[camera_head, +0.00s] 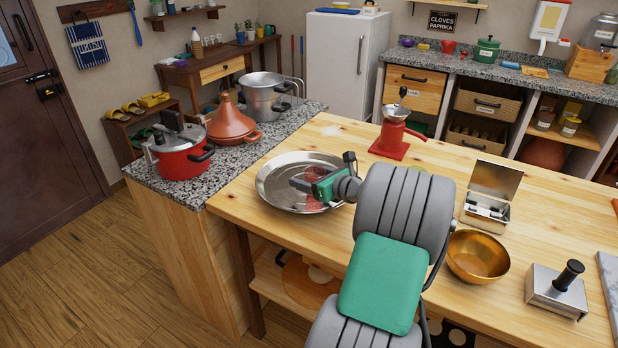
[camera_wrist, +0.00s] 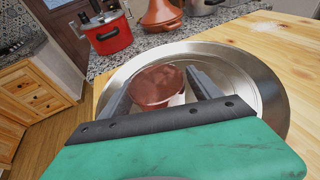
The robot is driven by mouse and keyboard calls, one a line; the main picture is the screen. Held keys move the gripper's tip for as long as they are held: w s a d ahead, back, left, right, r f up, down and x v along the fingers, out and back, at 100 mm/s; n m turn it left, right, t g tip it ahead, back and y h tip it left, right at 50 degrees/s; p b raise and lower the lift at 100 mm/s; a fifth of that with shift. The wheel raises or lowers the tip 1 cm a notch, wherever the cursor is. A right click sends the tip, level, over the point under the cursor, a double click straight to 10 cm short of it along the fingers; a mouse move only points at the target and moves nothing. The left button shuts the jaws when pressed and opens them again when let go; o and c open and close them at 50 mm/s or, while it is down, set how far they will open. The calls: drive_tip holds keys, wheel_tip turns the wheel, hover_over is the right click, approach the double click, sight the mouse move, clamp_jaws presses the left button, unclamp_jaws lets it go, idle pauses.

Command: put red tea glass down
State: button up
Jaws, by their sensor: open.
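The red tea glass (camera_wrist: 158,86) is a translucent red vessel standing in the round metal tray (camera_head: 272,184). In the wrist view the tray (camera_wrist: 262,88) spreads around and behind it. My gripper (camera_head: 301,186) is low over the tray. In the wrist view my gripper (camera_wrist: 157,78) is open, with one finger on each side of the glass; I cannot tell whether either finger touches it. In the head view the glass (camera_head: 313,174) is partly hidden by my gripper, and its base is hidden in the wrist view.
A red coffee grinder (camera_head: 390,140) stands behind the tray. A brass bowl (camera_head: 478,256) and an open metal box (camera_head: 488,200) stand to the right. A red pressure cooker (camera_head: 183,152) and a tagine (camera_head: 231,124) are on the stone counter at left. Bare wood lies in front of the tray.

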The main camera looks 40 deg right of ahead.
drive_tip(key=shift+r, duration=0.1)
drive_tip(key=shift+s+r, duration=0.15)
drive_tip(key=shift+s, duration=0.2)
drive_tip(key=v, duration=1)
drive_tip(key=shift+s+d+r, duration=0.1)
drive_tip(key=shift+s+r, duration=0.1)
drive_tip(key=shift+s, duration=0.35)
